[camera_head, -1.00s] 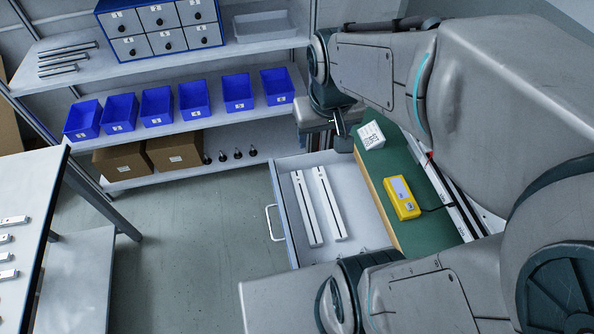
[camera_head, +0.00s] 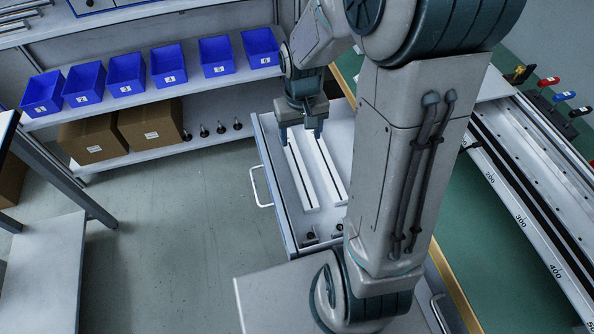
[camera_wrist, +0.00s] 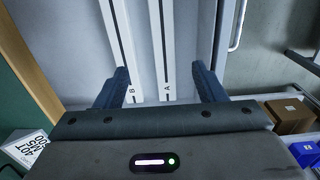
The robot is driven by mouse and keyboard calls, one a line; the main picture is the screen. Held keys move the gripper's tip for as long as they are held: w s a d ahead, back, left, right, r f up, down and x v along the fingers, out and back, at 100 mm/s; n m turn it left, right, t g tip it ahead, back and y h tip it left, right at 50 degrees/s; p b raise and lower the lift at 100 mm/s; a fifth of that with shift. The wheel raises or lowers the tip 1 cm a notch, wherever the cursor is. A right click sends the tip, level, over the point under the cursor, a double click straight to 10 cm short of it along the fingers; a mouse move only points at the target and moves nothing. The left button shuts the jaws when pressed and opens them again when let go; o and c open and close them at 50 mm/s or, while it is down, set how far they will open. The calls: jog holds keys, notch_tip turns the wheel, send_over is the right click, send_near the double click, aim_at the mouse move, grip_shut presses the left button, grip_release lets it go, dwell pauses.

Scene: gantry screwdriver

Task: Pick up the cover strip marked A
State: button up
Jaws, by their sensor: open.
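Two long white cover strips with a dark centre slot lie side by side in the open drawer (camera_head: 266,160). In the wrist view the strip marked A (camera_wrist: 168,60) is on the right, nearer the drawer handle, and the strip marked B (camera_wrist: 126,50) is on the left. In the head view, strip A (camera_head: 303,178) is the left one and strip B (camera_head: 328,172) the right one. My gripper (camera_head: 301,136) is open and empty over the strips' far end. In the wrist view my gripper (camera_wrist: 163,84) spans the labelled ends, roughly centred on A. Its height above them is unclear.
The drawer handle (camera_head: 258,188) sticks out to the left. Small dark parts (camera_head: 310,235) lie at the drawer's near end. Blue bins (camera_head: 126,74) stand on a shelf behind. A worktop with a scaled rail (camera_head: 520,180) is to the right. In the wrist view a white labelled block (camera_wrist: 24,148) is at lower left.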

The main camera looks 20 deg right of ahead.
jog(key=b, duration=0.2)
send_over(297, 166)
jog(key=f, duration=0.5)
jog(key=s+f, duration=0.1)
jog(key=f, duration=0.2)
jog(key=shift+d+f, duration=0.15)
jog(key=shift+d, duration=0.2)
jog(key=shift+w+a+f+b, duration=0.1)
jog(key=shift+w+f+b, duration=0.1)
jog(key=shift+f, duration=0.7)
jog(key=shift+w+a+f+b, duration=0.1)
jog(key=shift+f+b, duration=0.1)
jog(key=shift+f, duration=0.75)
jog(key=shift+w+a+f+b, duration=0.1)
jog(key=shift+w+f+b, duration=0.1)
jog(key=shift+f, duration=0.7)
jog(key=c, duration=1.2)
